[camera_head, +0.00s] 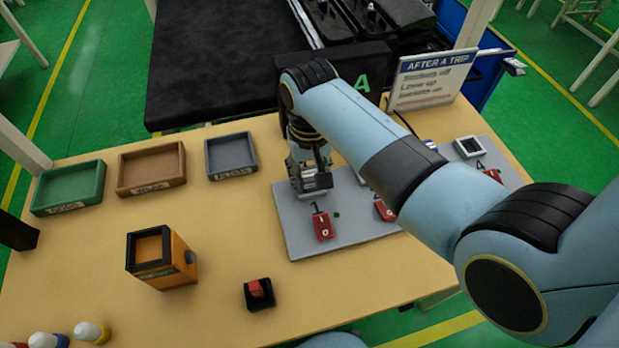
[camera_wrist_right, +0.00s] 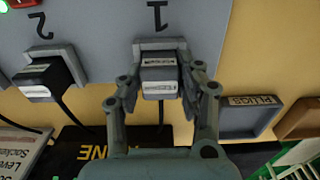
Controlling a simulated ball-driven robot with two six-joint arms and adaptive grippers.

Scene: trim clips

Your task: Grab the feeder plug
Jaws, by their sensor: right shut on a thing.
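The grey socket board (camera_head: 300,242) lies on the table, with numbered sockets and red switches. My right gripper (camera_head: 311,182) reaches down at the board's left end, at position 1, behind a red switch (camera_head: 322,226). In the right wrist view its fingers (camera_wrist_right: 161,82) are shut on a dark grey plug (camera_wrist_right: 160,74) with pale labels, which sits in the socket frame under the number 1. The label text is too small to read. A second plug (camera_wrist_right: 46,78), with a black cable, sits in socket 2. My left gripper is not in view.
Green (camera_head: 68,209), brown (camera_head: 150,187) and blue-grey (camera_head: 231,173) trays stand at the back left. An orange box (camera_head: 180,262) and a small black holder (camera_head: 258,302) with a red piece stand in front. A sign (camera_head: 432,80) stands behind the board.

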